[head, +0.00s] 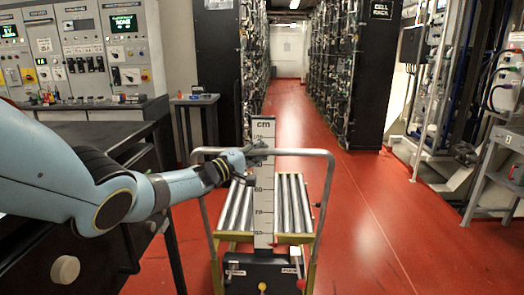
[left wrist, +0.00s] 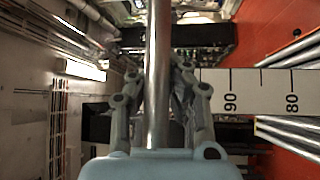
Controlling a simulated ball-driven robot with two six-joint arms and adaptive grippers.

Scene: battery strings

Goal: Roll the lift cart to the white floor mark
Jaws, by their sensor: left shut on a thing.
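The lift cart (head: 283,238) stands in front of me on the red floor, with a grey push handle, a roller top with yellow edging and an upright centimetre scale (head: 263,185). My left gripper (head: 248,157) is at the handle's top bar, just left of the scale. In the left wrist view its fingers (left wrist: 158,85) close on both sides of the metal handle bar (left wrist: 159,45). The scale (left wrist: 260,91) shows there to the right of the fingers. My right gripper does not show. I cannot make out a white floor mark in these frames.
A red aisle (head: 290,110) runs ahead between dark cell racks (head: 365,75). A dark bench (head: 60,255) stands close on the left, with control panels (head: 85,50) behind it. A grey stepped frame (head: 495,165) stands at right. Open floor lies right of the cart.

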